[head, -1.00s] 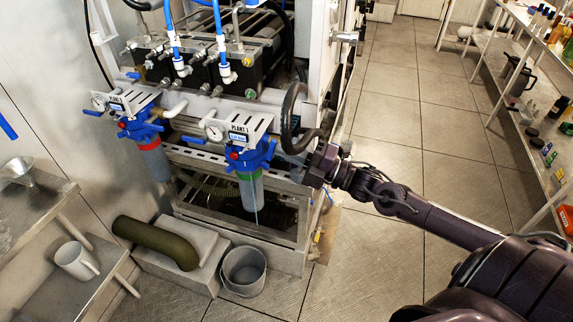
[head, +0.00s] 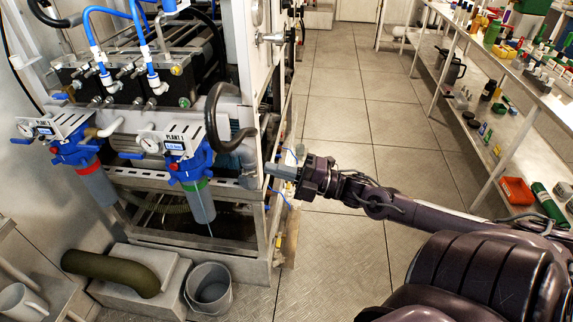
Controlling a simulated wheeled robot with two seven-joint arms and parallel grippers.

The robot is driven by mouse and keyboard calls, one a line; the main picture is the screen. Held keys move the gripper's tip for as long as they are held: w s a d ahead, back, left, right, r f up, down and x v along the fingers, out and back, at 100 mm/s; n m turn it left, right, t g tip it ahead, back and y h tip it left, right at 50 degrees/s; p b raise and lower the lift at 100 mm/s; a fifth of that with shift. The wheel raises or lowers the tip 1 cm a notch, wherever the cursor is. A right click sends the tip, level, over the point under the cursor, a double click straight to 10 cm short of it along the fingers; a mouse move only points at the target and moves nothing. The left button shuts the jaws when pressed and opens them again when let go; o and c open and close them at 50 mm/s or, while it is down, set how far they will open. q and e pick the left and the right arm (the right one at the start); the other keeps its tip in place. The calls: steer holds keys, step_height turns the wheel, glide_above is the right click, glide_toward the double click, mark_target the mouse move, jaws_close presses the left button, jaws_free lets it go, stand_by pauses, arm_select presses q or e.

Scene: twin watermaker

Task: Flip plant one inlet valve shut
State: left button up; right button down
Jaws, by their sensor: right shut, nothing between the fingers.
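The plant 1 filter unit (head: 180,150) hangs on the frame in the left half of the head view. It has a blue head, a gauge, a "PLANT 1" label plate and a clear bowl with a green ring. A blue handle (head: 131,155) sticks out at its left; I cannot tell for sure that it is the inlet valve. My right gripper (head: 272,170) is shut and empty. It points left at the frame's front corner post, to the right of the plant 1 unit and apart from it. My left gripper is not in view.
A second filter unit (head: 72,150) with a red ring hangs to the left. A black hose loop (head: 213,120) curves between the plant 1 unit and my right gripper. A grey bucket (head: 209,289) and a green hose (head: 110,272) lie below. The floor (head: 340,115) at right is clear up to the shelves (head: 530,130).

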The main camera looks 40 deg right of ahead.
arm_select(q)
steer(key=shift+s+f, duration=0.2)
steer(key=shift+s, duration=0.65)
arm_select(e)
steer(key=shift+v, duration=1.05)
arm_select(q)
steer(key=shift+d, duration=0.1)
